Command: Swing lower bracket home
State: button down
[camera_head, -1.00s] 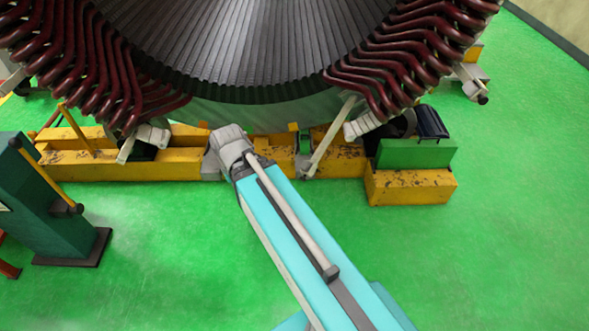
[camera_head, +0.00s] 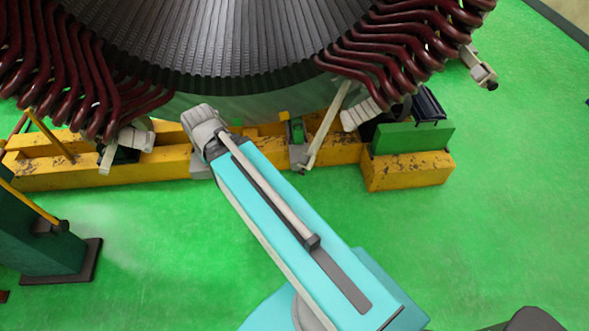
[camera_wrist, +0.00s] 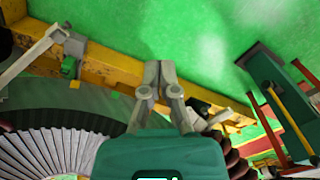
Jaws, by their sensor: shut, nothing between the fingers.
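My gripper (camera_wrist: 158,68) is in the middle of the wrist view, its two grey fingers together with nothing between them. In the head view the gripper is hidden beyond the end of my arm. A long pale bracket arm (camera_head: 328,125) slants between the yellow base and the stator's underside; a pale arm at upper left in the wrist view (camera_wrist: 32,52) looks like the same one. Another pale bracket (camera_head: 107,157) stands at the left under the coils. I cannot tell which is the lower bracket. My gripper appears apart from both.
The stator (camera_head: 230,40) with dark red coils (camera_head: 400,45) fills the top of the head view. A yellow base (camera_head: 60,175) runs below it. A green block (camera_head: 412,138) sits at right, a dark green stand (camera_head: 40,240) at left. Green floor in front is mostly clear.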

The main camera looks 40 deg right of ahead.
dwell(0.3)
jog(key=w+d+f+n+h+b, duration=0.1)
jog(key=w+d+f+b, duration=0.6)
jog(key=d+f+b, duration=0.5)
jog(key=w+d+f+n+g+h+b, duration=0.1)
jog(key=w+d+f+h+b, duration=0.1)
jog(key=w+d+f+b, duration=0.5)
jog(key=w+d+f+n+g+h+b, duration=0.1)
jog(key=w+d+f+b, duration=0.6)
jog(key=d+f+b, duration=1.1)
jog(key=shift+w+f+n+h+b, duration=0.3)
jog(key=shift+f+n+h+b, duration=0.3)
jog(key=shift+f+b, duration=5.1)
jog(key=shift+r+b, duration=0.55)
jog(key=shift+r, duration=0.1)
jog(key=shift+f, duration=0.15)
